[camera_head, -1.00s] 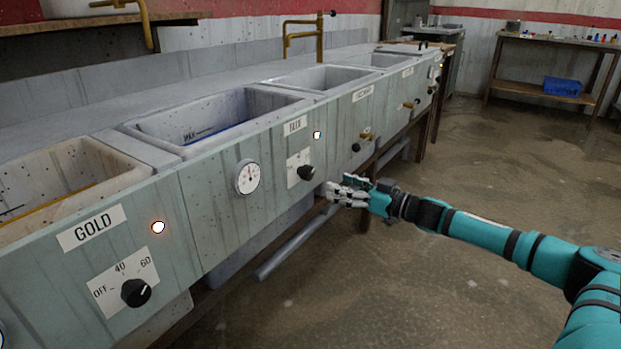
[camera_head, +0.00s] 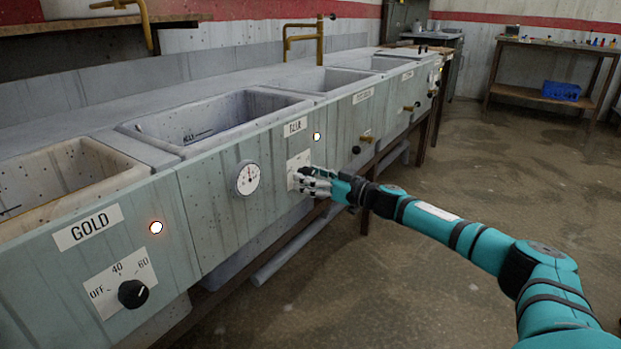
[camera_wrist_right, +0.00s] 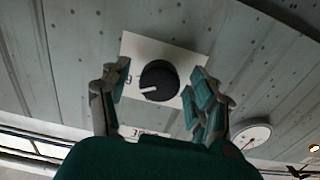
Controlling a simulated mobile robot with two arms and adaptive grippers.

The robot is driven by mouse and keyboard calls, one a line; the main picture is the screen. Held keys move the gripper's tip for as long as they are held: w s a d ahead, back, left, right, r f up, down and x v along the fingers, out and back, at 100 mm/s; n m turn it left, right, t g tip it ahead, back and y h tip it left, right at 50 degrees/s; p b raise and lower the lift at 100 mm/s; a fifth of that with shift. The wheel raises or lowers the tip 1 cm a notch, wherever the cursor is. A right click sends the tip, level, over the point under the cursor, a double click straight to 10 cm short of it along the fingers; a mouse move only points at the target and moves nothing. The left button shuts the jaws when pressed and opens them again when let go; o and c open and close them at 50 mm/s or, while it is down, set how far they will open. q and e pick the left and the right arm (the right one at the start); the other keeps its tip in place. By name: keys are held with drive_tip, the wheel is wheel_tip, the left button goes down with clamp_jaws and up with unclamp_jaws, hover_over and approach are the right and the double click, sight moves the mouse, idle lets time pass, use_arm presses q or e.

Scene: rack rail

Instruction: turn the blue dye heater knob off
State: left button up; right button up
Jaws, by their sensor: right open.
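The blue dye heater knob shows in the right wrist view as a black round knob (camera_wrist_right: 158,80) with a white pointer line, on a white plate (camera_wrist_right: 145,48). In the head view my right gripper (camera_head: 304,182) is in front of that plate (camera_head: 298,160) and hides the knob. In the wrist view my right gripper (camera_wrist_right: 157,92) is open, with one finger on each side of the knob. I cannot tell whether the fingers touch it. A lit lamp (camera_head: 317,136) is above the plate. My left gripper is out of view.
The gold vat's knob (camera_head: 133,293) and its lit lamp (camera_head: 156,227) are at the near left. A round dial (camera_head: 247,178) is left of my right gripper. A brass tap (camera_head: 366,136) sticks out further right. The floor at right is open.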

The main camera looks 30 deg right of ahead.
drive_tip(key=shift+c, duration=0.4)
drive_tip(key=c, duration=1.1)
drive_tip(key=shift+o, duration=0.2)
